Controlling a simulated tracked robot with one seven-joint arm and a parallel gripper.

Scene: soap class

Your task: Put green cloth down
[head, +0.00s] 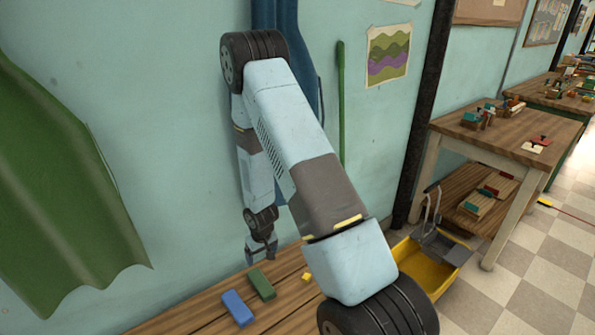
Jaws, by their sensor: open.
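A large green cloth (60,190) hangs against the wall at the left, with a wavy lower edge near the bench. My gripper (261,258) points down over the wooden bench, well to the right of the hanging cloth and apart from it. It is open, and I see nothing held in it. A small green block-like piece (262,284) lies on the bench just below my gripper. I cannot tell whether it is folded cloth or something solid. My arm covers part of the bench and the wall.
A blue block (237,308) and a small yellow piece (307,276) lie on the wooden bench (190,318) by the green piece. A yellow bucket (428,262) stands on the floor right of my arm. A wooden table (500,130) with several blocks stands further right.

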